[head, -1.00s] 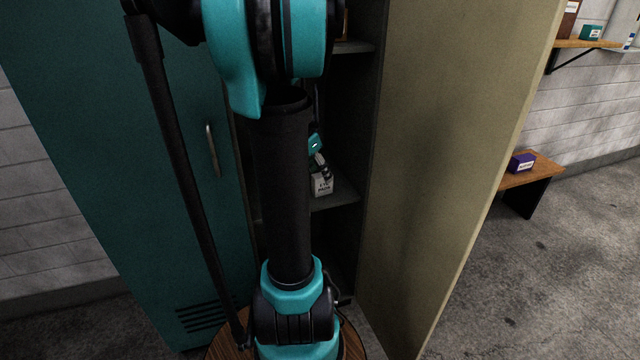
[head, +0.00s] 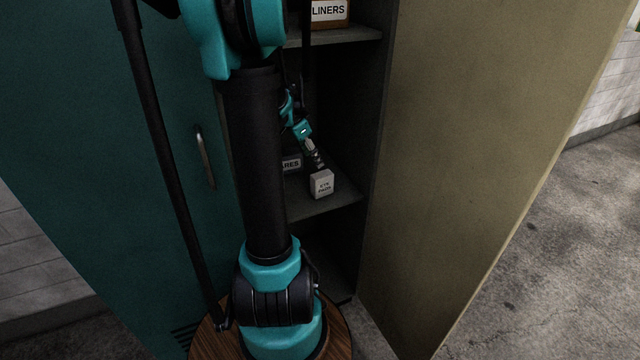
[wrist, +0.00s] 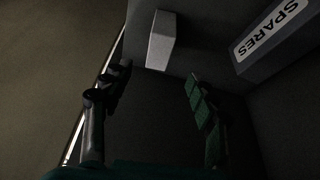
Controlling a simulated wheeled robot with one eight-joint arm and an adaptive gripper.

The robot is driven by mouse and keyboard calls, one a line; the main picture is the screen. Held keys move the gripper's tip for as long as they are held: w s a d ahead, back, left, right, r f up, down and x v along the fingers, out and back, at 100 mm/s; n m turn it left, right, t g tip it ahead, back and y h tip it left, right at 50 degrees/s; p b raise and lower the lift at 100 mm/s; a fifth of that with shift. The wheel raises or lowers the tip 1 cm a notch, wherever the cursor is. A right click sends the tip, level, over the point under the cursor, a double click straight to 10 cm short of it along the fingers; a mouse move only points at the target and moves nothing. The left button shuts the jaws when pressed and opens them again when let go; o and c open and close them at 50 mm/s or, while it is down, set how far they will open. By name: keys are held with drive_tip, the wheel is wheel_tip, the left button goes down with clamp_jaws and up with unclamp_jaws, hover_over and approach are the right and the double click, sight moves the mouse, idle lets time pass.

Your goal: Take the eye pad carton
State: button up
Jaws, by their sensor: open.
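The eye pad carton (head: 321,184) is a small pale box with dark lettering, upright near the front of a shelf inside the open locker. My gripper (head: 316,160) is just above and behind it in the head view, partly overlapping its top edge. In the wrist view the carton (wrist: 160,42) shows as a plain grey-white block beyond the fingertips. My gripper (wrist: 157,73) is open there, one finger to each side, with nothing between them. I cannot tell whether a finger touches the carton.
A box marked SPARES (wrist: 275,35) lies to the right in the wrist view; my arm partly hides it in the head view (head: 291,164). A LINERS box (head: 329,11) is on the shelf above. The olive locker panel (head: 460,150) closes off the right side.

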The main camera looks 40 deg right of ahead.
sight(326, 181)
drive_tip(key=x, duration=1.3)
drive_tip(key=shift+s+f, duration=0.1)
drive_tip(key=shift+f, duration=0.3)
drive_tip(key=shift+c, duration=0.5)
drive_tip(key=c, duration=1.1)
drive_tip(key=shift+c, duration=0.2)
drive_tip(key=shift+r, duration=0.1)
